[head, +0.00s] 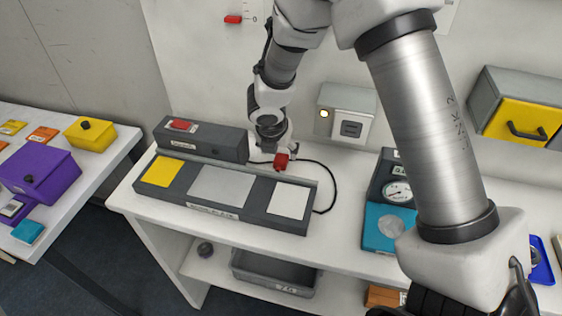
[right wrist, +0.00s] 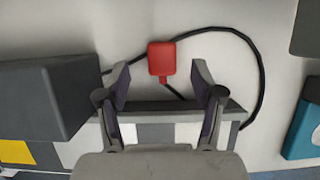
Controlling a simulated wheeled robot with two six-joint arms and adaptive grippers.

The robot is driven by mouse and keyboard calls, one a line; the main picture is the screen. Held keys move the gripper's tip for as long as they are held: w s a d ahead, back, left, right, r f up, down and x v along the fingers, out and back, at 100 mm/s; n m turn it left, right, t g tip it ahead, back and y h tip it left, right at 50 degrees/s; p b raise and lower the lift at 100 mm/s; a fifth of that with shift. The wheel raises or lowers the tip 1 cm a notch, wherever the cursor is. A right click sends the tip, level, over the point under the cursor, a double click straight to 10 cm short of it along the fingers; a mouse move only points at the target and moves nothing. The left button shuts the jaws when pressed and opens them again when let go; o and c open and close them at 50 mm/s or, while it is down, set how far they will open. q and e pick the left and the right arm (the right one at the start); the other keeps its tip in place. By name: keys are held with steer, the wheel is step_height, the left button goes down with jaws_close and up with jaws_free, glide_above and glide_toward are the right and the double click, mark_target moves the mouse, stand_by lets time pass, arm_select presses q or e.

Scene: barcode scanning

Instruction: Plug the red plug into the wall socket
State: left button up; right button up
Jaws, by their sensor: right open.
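The red plug (head: 281,160) is by the counter's back edge, behind the long grey scanner strip, with a black cable. In the right wrist view the plug (right wrist: 161,58) shows just ahead of my right gripper (right wrist: 160,84), roughly centred between the two spread fingers. The gripper is open and holds nothing. In the head view my right gripper (head: 272,146) points down right beside the plug, and its fingertips are partly hidden. The wall socket (head: 351,128) is on a grey wall box (head: 345,110) with a lit yellow lamp, right of the gripper. My left gripper is not in view.
The strip (head: 222,187) has yellow, grey and white pads. A dark box (head: 200,138) stands behind its left end. The black cable (head: 332,186) loops around its right end. A teal scale (head: 390,228) stands to the right. Counter between strip and scale is mostly clear.

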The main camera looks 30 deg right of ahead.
mark_target(282, 156)
steer(key=x, duration=0.5)
steer(key=shift+d+b, duration=0.2)
steer(key=shift+b, duration=0.1)
steer(key=shift+s+a+r, duration=0.1)
steer(key=shift+s+r, duration=0.05)
steer(key=shift+r, duration=0.1)
steer(key=c, duration=1.2)
steer(key=shift+o, duration=0.2)
step_height(282, 156, up, 10)
steer(key=p, duration=0.3)
steer(key=shift+f, duration=0.1)
